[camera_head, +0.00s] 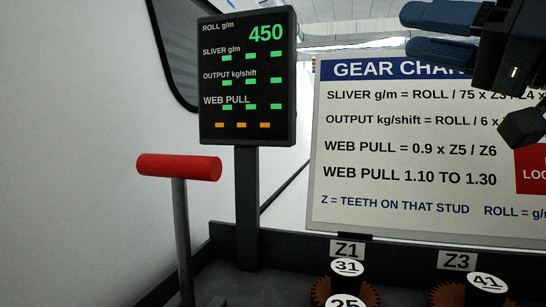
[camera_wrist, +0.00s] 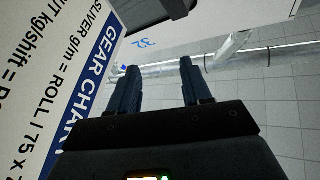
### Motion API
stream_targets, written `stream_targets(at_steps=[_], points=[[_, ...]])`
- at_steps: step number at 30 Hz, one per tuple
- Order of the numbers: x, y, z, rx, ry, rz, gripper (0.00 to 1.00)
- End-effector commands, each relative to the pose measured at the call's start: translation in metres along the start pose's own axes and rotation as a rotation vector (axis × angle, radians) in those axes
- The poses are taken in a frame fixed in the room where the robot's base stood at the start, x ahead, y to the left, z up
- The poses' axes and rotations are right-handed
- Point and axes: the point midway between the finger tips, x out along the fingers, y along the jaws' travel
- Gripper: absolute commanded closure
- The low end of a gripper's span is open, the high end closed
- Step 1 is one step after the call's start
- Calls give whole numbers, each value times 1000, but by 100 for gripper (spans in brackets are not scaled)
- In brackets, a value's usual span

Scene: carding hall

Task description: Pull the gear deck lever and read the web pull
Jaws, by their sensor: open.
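The lever has a red horizontal handle (camera_head: 179,167) on a grey upright post, at the left in the head view. The dark display panel (camera_head: 247,128) stands behind it and to its right. It reads ROLL g/m 450 in green. The SLIVER, OUTPUT and WEB PULL rows show only green dashes, with orange dashes at the bottom. My gripper (camera_head: 410,32) is open at the top right of the head view, in front of the chart and well apart from the lever. In the wrist view its two blue fingers (camera_wrist: 159,72) are spread with nothing between them.
A GEAR CHART board (camera_head: 420,222) gives WEB PULL = 0.9 x Z5 / Z6 and a range of 1.10 to 1.30. A partly hidden red sign (camera_head: 530,170) is on it. Below are gears tagged Z1 (camera_head: 347,249), marked 31, and Z3 (camera_head: 457,261), marked 41. Another disc reads 25.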

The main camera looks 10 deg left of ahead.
Motion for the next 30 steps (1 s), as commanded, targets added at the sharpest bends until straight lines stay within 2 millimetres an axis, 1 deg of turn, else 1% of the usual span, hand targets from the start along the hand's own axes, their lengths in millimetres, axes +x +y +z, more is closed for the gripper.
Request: stream_targets(at_steps=[1, 2, 3, 5, 6, 8, 9, 12, 15, 18, 20, 26, 30], points=[[12, -13, 20, -16, -50, -32, 52], [17, -20, 33, -28, -78, -52, 52], [23, -29, 52, -42, -117, -80, 52], [30, -45, 82, -67, -181, -126, 52], [33, -55, 105, -83, -226, -160, 52], [34, -71, 138, -108, -292, -211, 52], [33, -80, 158, -121, -331, -242, 52], [26, -95, 194, -144, -399, -300, 52], [20, -102, 212, -155, -434, -330, 52], [19, -106, 221, -157, -447, -344, 52], [21, -107, 223, -157, -449, -347, 52], [38, -114, 231, -154, -446, -347, 52], [57, -120, 240, -154, -446, -347, 52]])
